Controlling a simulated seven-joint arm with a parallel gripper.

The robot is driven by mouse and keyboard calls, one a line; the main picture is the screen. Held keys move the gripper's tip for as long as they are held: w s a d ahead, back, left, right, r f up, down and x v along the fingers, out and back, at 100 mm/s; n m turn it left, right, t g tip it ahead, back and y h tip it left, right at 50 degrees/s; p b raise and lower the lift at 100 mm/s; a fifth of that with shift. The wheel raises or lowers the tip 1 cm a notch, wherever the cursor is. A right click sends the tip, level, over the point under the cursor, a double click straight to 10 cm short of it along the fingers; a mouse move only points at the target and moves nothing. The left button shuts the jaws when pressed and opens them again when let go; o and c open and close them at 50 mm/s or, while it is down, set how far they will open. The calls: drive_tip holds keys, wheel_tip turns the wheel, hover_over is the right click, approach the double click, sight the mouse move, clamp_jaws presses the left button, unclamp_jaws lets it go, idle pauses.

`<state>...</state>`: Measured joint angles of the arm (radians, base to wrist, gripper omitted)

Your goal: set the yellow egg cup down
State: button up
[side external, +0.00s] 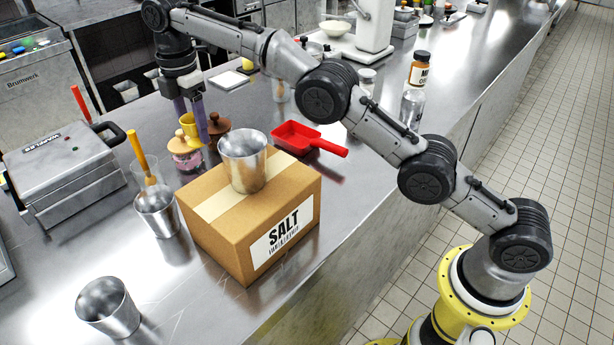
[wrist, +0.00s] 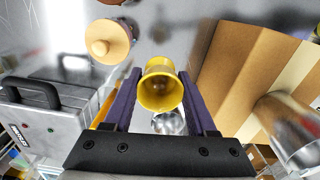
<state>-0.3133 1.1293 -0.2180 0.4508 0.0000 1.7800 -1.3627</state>
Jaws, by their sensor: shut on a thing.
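My gripper (side external: 192,128) points down over the counter with its purple fingers shut on the yellow egg cup (side external: 187,122). In the wrist view the egg cup (wrist: 160,88) sits between the two fingers, its open mouth facing the camera. In the side view a finger partly covers the cup. The cup appears near a pink-filled jar with a wooden lid (side external: 185,153). I cannot tell whether the cup's foot touches anything.
A cardboard salt box (side external: 225,235) with a metal cup (side external: 243,165) on top stands nearby. Bare counter (side external: 200,305) shows at the front.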

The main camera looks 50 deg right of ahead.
drive_tip(key=shift+s+d+r, duration=0.15)
drive_tip(key=shift+d+r, duration=0.45)
drive_tip(key=shift+d, duration=0.25)
drive_tip(key=s+d+m, duration=0.3)
drive_tip(key=d+m, duration=0.1)
drive_tip(key=d, duration=0.5)
drive_tip(key=s+d+f+m, duration=0.2)
drive_tip(key=s+f+m, duration=0.1)
drive_tip(key=s+m, duration=0.1)
drive_tip(key=s+d+f+m, duration=0.3)
drive_tip(key=s+f+m, duration=0.1)
drive_tip(key=s+m, duration=0.1)
drive_tip(key=s+d+f+m, duration=0.3)
drive_tip(key=s+f+m, duration=0.1)
drive_tip(key=s, duration=0.1)
drive_tip(key=shift+s+m, duration=0.15)
drive_tip(key=shift+m, duration=0.15)
drive_tip(key=shift+w+m, duration=0.45)
drive_tip(key=shift+m, duration=0.35)
